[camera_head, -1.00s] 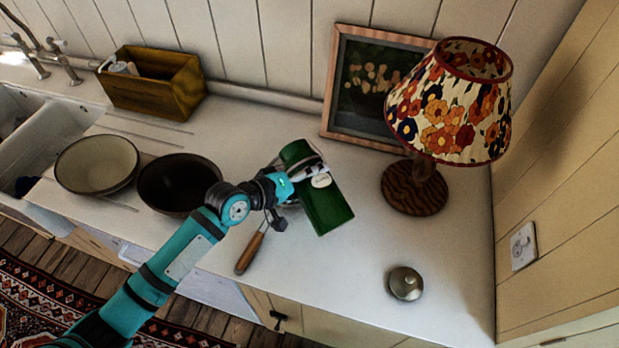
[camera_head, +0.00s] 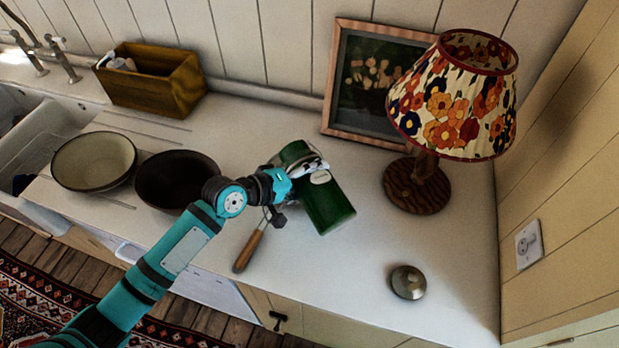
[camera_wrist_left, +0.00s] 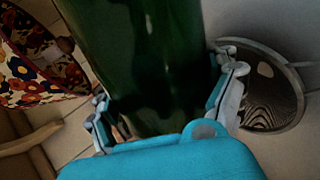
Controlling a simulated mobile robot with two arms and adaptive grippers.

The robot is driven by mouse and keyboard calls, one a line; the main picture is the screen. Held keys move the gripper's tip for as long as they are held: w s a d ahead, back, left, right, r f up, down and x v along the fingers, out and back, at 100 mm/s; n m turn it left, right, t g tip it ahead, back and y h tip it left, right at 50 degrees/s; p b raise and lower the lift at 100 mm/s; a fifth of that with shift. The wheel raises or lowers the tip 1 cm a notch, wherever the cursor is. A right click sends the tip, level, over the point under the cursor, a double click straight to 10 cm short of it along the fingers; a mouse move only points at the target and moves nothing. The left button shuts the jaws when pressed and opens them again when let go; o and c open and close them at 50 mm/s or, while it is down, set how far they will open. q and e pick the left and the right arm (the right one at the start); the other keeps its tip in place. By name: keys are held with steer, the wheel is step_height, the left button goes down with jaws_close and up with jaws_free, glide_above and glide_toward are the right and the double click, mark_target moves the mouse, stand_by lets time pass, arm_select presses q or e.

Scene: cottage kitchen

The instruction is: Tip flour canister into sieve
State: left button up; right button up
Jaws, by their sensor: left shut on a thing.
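The green flour canister (camera_head: 330,208) with a pale label is held tilted above the counter. My left gripper (camera_head: 300,172) is shut around it. In the left wrist view the canister (camera_wrist_left: 145,65) fills the middle, between the fingers (camera_wrist_left: 170,110). The sieve's wooden handle (camera_head: 249,250) points toward the counter's front edge. Its bowl is mostly hidden behind the gripper and canister in the head view. The sieve's mesh bowl (camera_wrist_left: 272,95) shows right of the canister in the wrist view. I cannot see the canister's mouth or any flour. My right gripper is out of view.
A cream bowl (camera_head: 94,161) and a dark bowl (camera_head: 172,180) stand left of the arm. A flowered lamp (camera_head: 452,100) and a framed picture (camera_head: 368,85) stand behind. A round metal lid (camera_head: 408,282) lies on clear counter at the front right.

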arm_select(q)
steer(key=shift+w+f+n+b, duration=0.15)
steer(key=shift+f+n+b, duration=0.15)
steer(key=shift+b, duration=0.2)
steer(key=shift+w+a+f+n+g+h+b, duration=0.15)
steer(key=shift+f+n+g+b, duration=0.15)
steer(key=shift+b, duration=0.35)
steer(key=shift+w+f+n+g+h+b, duration=0.1)
steer(key=shift+f+n+g+h+b, duration=0.1)
steer(key=shift+f+b, duration=0.3)
steer(key=shift+w+a+r+n+g, duration=0.1)
steer(key=shift+w+r+n+g, duration=0.1)
steer(key=shift+n+g, duration=0.2)
steer(key=shift+r+h, duration=0.15)
steer(key=shift+h, duration=0.1)
steer(key=shift+w+a+r+n, duration=0.1)
steer(key=shift+w+r+n, duration=0.1)
steer(key=shift+n, duration=0.1)
steer(key=shift+w+a+r+n+g+h+p, duration=0.35)
steer(key=shift+w+r+n+g+h+p, duration=0.2)
steer(key=shift+r+n+g, duration=0.2)
stand_by(0.4)
stand_by(1.4)
